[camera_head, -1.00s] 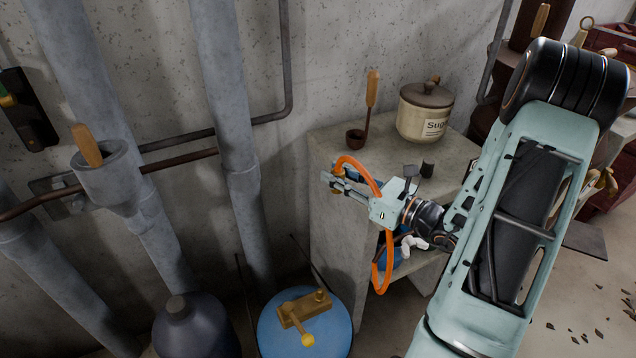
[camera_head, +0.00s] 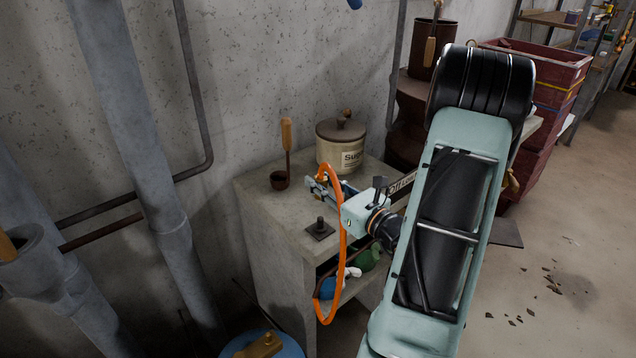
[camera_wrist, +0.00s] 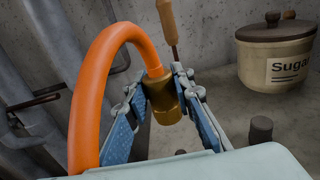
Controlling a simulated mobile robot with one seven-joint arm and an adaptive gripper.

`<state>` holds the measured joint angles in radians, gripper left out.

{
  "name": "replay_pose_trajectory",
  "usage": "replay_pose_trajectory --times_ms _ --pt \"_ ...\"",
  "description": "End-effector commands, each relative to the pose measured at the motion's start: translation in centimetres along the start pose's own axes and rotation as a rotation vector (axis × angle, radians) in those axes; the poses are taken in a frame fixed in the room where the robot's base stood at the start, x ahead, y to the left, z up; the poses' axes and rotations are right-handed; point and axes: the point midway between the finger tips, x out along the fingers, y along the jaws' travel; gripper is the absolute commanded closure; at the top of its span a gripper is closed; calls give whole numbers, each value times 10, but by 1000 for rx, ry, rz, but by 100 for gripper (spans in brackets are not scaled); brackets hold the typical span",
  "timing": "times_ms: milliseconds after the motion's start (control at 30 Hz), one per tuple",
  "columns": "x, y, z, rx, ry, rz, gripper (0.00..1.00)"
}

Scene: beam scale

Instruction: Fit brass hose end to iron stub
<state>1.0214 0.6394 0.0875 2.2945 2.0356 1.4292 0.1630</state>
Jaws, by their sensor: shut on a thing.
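My gripper (camera_head: 320,186) is shut on the brass hose end (camera_wrist: 164,98), which sits between its blue-padded fingers in the wrist view. An orange hose (camera_head: 340,240) rises from the brass end, arches over and hangs down beside my gripper. The hose also fills the left of the wrist view (camera_wrist: 92,90). The iron stub (camera_head: 320,225) is a short dark upright post on a square plate, on the cabinet top near its front edge. In the wrist view the stub (camera_wrist: 261,130) stands to the right of the brass end, apart from it.
The concrete cabinet (camera_head: 262,225) bears a ladle with a wooden handle (camera_head: 286,150) and a lidded sugar jar (camera_head: 340,150) behind my gripper. Grey pipes (camera_head: 135,130) run along the wall at left. Red crates (camera_head: 535,90) stand at the back right.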

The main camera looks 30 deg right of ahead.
Motion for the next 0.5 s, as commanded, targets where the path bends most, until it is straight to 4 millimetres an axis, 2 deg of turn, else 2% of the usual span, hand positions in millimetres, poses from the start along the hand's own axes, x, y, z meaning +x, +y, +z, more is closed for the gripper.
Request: replay_pose_trajectory --times_ms 267,500 --pt "0 0 -8 0 0 1 100" --pt "0 0 -29 0 0 2 100"
